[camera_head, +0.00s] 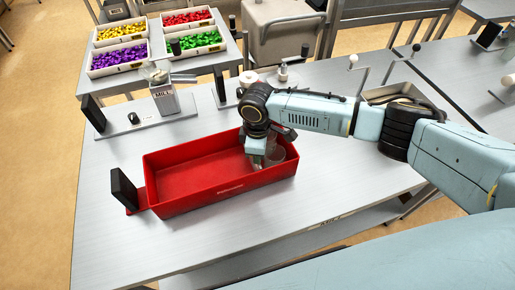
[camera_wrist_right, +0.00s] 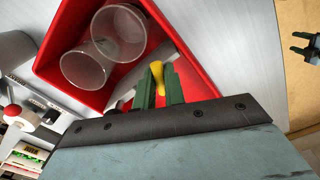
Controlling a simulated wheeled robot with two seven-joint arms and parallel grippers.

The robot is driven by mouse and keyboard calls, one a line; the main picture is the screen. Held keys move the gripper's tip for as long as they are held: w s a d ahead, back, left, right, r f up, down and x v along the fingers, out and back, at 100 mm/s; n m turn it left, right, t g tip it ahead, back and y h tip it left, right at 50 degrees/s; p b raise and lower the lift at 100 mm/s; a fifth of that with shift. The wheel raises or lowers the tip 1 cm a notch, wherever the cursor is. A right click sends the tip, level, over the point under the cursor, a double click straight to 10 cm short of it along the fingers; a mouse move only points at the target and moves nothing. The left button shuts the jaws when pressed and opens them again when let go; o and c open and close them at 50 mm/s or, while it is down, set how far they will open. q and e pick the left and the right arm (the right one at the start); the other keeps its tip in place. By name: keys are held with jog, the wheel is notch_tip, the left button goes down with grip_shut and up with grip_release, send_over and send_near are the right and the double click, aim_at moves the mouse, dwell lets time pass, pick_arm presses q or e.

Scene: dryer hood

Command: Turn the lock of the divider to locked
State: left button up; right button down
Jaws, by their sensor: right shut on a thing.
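My right gripper (camera_head: 257,164) reaches down into the right end of the red box (camera_head: 170,159). In the right wrist view, its green fingers (camera_wrist_right: 158,88) are shut on a small yellow piece (camera_wrist_right: 156,70), which looks like the lock's handle. The piece stands beside the red wall of the box (camera_wrist_right: 75,28). The divider itself is not clear to me, and I cannot tell the lock's position. Two clear cups (camera_wrist_right: 118,30) (camera_wrist_right: 86,66) are in the box, close to my fingers. My left gripper (camera_wrist_right: 300,42) shows small at the right wrist view's edge, its fingers apart.
A black panel (camera_head: 124,189) stands at the box's left end. Behind are a silver container (camera_head: 165,101) and a stand with a white knob (camera_head: 249,77). Trays of coloured pieces (camera_head: 119,56) lie farther back. The tabletop in front of the box (camera_head: 265,222) is clear.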

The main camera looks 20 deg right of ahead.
jog(key=n, duration=0.3)
jog(key=shift+a+n, duration=0.1)
jog(key=shift+n, duration=2.3)
jog(key=c, duration=1.5)
grip_release()
jog(key=shift+o, duration=0.2)
jog(key=shift+r, duration=0.1)
notch_tip(320, 180, up, 13)
jog(key=b, duration=0.1)
jog(key=shift+r, duration=0.15)
